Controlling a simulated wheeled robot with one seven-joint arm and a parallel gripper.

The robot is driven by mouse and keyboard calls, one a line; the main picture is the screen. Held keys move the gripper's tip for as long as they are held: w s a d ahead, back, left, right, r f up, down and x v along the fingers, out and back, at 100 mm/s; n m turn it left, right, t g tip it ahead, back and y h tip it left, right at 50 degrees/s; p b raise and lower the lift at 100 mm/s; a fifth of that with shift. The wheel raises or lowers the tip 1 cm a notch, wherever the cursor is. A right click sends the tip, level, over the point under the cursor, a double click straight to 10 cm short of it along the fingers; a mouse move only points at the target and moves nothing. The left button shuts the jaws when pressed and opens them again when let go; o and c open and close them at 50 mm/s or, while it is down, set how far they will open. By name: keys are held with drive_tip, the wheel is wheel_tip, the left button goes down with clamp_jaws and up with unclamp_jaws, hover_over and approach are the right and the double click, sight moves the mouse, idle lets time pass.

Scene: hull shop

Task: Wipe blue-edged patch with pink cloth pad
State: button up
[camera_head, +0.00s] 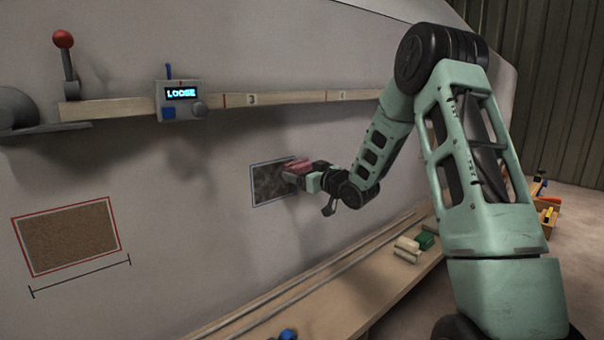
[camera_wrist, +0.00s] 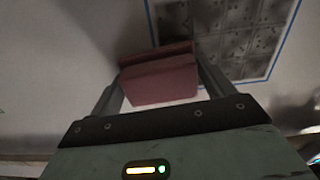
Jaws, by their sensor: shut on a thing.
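The blue-edged patch (camera_head: 268,184) is a dark, mottled rectangle on the pale hull wall, right of the picture's left half. My gripper (camera_head: 306,177) is shut on the pink cloth pad (camera_head: 297,168) and holds it at the patch's right side. In the wrist view the pad (camera_wrist: 158,76) sits between the two fingers, over the left part of the patch (camera_wrist: 235,40) and its blue edge. The patch surface there looks grey with dark specks. I cannot tell whether the pad touches the wall. The pad hides part of the patch.
A red-edged brown patch (camera_head: 68,237) is at left. A wooden rail (camera_head: 290,98) crosses the wall above, with a box reading "LOOSE" (camera_head: 180,100) and a red-knobbed lever (camera_head: 66,62). A bench (camera_head: 350,290) below holds rods, pale blocks and a green block (camera_head: 426,241).

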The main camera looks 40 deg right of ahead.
drive_tip(key=shift+s, duration=0.2)
drive_tip(key=shift+s, duration=0.45)
drive_tip(key=shift+s+r, duration=0.1)
drive_tip(key=shift+s, duration=2.4)
drive_tip(key=shift+s+d, duration=0.1)
drive_tip(key=shift+s, duration=2.4)
drive_tip(key=s, duration=0.4)
drive_tip(key=shift+d+r, duration=0.1)
